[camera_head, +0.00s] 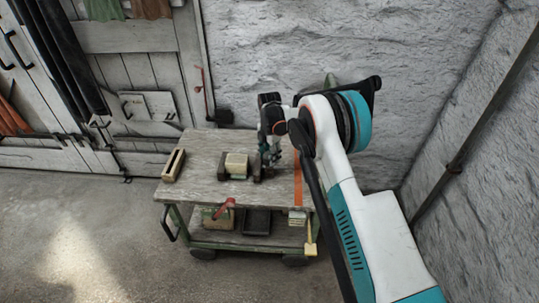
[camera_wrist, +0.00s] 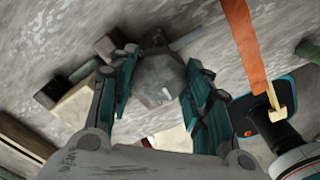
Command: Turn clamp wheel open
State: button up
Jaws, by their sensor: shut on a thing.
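The clamp on the cart's top has dark jaws (camera_head: 222,166) on either side of a pale block (camera_head: 237,164). In the wrist view the pale block (camera_wrist: 76,105) lies left of my gripper, between dark jaw pieces (camera_wrist: 47,95). A grey, many-sided clamp wheel (camera_wrist: 158,80) sits between my teal fingers. My gripper (camera_wrist: 155,88) is closed around it, a finger on each side. In the head view my gripper (camera_head: 268,155) is at the right end of the clamp and hides the wheel.
The wooden cart (camera_head: 205,150) stands by a rough stone wall. A slotted wooden block (camera_head: 174,165) is at its left edge, and an orange strap (camera_head: 298,185) runs down its right side. A red-handled tool (camera_head: 224,206) shows at the front edge. The floor on the left is clear.

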dwell(0.3)
jog(key=o, duration=1.1)
jog(key=shift+r, duration=0.1)
notch_tip(320, 180, up, 12)
jog(key=shift+f, duration=0.15)
